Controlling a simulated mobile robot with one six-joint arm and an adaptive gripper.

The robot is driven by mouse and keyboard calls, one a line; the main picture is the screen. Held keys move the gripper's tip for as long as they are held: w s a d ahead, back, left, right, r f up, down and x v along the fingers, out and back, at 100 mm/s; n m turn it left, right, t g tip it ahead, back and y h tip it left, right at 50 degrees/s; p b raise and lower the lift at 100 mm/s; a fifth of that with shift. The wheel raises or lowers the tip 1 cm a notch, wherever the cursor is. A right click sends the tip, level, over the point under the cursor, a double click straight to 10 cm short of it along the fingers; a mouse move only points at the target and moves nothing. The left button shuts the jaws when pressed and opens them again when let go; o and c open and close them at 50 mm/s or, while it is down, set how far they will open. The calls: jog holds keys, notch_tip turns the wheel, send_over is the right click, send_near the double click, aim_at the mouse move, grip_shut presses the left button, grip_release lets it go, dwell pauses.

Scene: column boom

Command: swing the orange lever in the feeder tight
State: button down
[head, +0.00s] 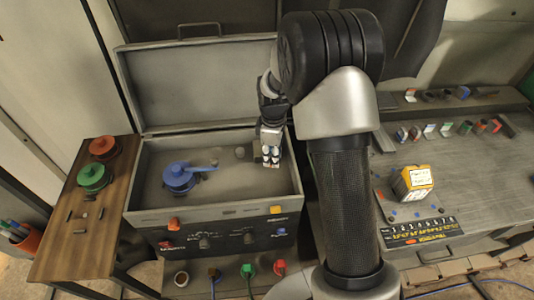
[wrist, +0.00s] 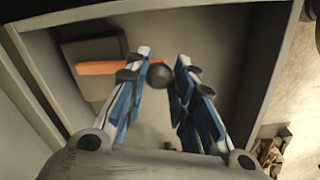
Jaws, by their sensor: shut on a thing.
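The orange lever (wrist: 105,67) shows in the wrist view as a flat bar crossing a grey-brown block, with a dark round knob (wrist: 158,75) at its right end. My gripper (wrist: 162,72) is shut on this knob, with a blue-padded finger on either side. In the head view my gripper (head: 271,157) reaches down into the right part of the feeder, an open grey box (head: 148,207) with its lid raised. The orange bar cannot be made out there, and my arm covers part of that side.
A blue round part with a handle (head: 180,177) stands in the left of the box. Orange (head: 103,146) and green (head: 93,177) round parts lie on the wooden side table (head: 70,232). A yellow-and-white box (head: 413,183) stands on the right bench. The box walls rise close around my gripper.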

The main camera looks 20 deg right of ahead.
jog(key=shift+d+n, duration=0.4)
jog(key=shift+n, duration=0.1)
jog(key=c, duration=1.3)
grip_release()
jog(key=shift+c, duration=0.2)
jog(key=shift+r, duration=0.1)
notch_tip(320, 180, up, 12)
